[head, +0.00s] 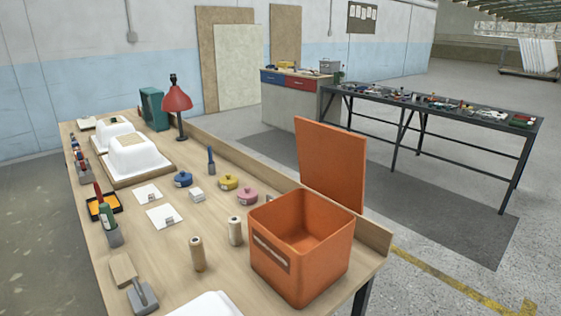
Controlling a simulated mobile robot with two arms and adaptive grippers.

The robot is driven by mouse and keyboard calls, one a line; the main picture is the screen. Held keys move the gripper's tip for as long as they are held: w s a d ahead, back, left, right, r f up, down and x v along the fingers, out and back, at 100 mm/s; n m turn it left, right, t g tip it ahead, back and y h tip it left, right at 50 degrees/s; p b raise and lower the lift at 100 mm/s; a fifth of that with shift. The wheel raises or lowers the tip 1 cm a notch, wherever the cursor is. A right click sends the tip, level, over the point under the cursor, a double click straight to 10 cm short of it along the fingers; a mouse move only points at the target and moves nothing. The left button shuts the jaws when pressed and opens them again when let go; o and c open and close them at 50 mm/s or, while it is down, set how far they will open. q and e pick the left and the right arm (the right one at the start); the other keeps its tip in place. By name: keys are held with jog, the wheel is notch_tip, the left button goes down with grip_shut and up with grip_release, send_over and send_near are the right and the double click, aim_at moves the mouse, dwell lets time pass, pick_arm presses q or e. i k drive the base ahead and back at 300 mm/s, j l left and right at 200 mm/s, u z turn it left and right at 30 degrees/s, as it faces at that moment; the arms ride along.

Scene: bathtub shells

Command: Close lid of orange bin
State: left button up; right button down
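An orange bin (283,269) stands near the front right end of the wooden table. Its square lid (331,163) stands open, almost upright, along the bin's back right side. The inside of the bin that shows looks empty. A dark slot marks the bin's front left face. Neither of my grippers shows in the head view.
The wooden table (133,255) carries two thread spools (197,254) left of the bin, coloured round tins (228,182), white bathtub shells (137,155) and a red lamp (175,97). A raised ledge (376,236) runs along the table's back edge, behind the bin.

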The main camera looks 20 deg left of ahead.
aim_at(332, 160)
jog(key=i+l+u, duration=0.15)
jog(key=u, duration=0.35)
jog(key=i+l+u, duration=0.15)
jog(key=u, duration=0.3)
jog(key=l+u, duration=0.3)
jog(key=u, duration=0.2)
jog(key=i+l+u, duration=0.1)
jog(key=l+u, duration=0.5)
jog(key=l, duration=0.5)
jog(key=l+u, duration=0.1)
jog(key=l, duration=0.55)
jog(key=k+l+u, duration=0.15)
jog(key=l, duration=0.5)
jog(key=l+u, duration=0.15)
jog(key=l, duration=0.5)
